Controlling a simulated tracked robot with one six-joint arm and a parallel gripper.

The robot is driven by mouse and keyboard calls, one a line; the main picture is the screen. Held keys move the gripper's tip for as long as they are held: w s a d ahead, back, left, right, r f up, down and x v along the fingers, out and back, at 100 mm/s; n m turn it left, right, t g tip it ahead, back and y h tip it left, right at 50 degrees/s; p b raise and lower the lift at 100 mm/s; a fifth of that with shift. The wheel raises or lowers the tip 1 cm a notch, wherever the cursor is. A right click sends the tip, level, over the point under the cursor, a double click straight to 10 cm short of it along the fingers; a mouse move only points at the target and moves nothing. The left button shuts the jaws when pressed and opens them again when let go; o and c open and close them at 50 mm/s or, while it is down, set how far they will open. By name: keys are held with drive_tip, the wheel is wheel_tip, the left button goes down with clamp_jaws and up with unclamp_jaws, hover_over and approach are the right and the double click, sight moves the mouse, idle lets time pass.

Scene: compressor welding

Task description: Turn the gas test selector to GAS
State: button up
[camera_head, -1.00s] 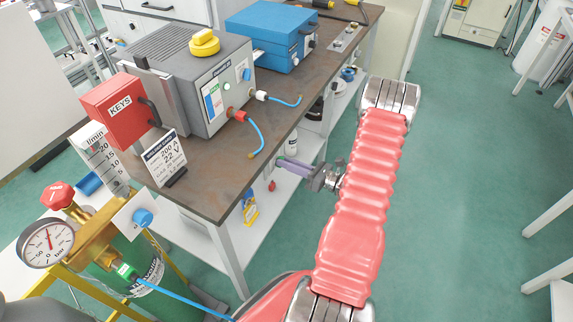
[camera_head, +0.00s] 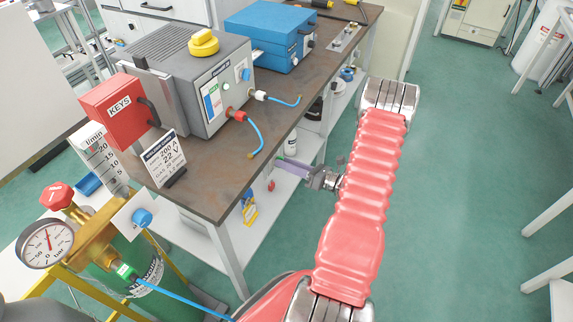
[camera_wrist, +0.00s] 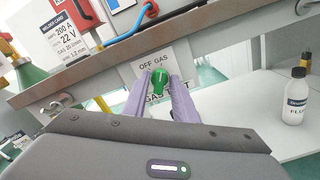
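The gas test selector is a green knob (camera_wrist: 160,82) on a white plate (camera_wrist: 153,66) fixed to the bench's front edge. The plate reads "OFF GAS" above the knob, and lettering below is partly covered by the fingers. I cannot tell clearly which way the knob points. My gripper (camera_wrist: 161,78) has two purple fingers, one on each side of the knob, with the fingers apart. Contact with the knob cannot be made out. In the head view my gripper (camera_head: 283,163) reaches in under the bench edge, and the knob is hidden there.
The bench top (camera_head: 215,190) overhangs close above my gripper. A FLUX bottle (camera_wrist: 295,97) stands on the lower shelf (camera_wrist: 245,125) to the right. A blue hose (camera_head: 258,135) hangs over the bench top. A gas cylinder with a gauge (camera_head: 45,243) stands at left.

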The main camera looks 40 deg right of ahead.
drive_tip(key=shift+o, duration=0.5)
drive_tip(key=shift+s+d, duration=0.1)
drive_tip(key=v, duration=1.3)
drive_tip(key=shift+s, duration=0.3)
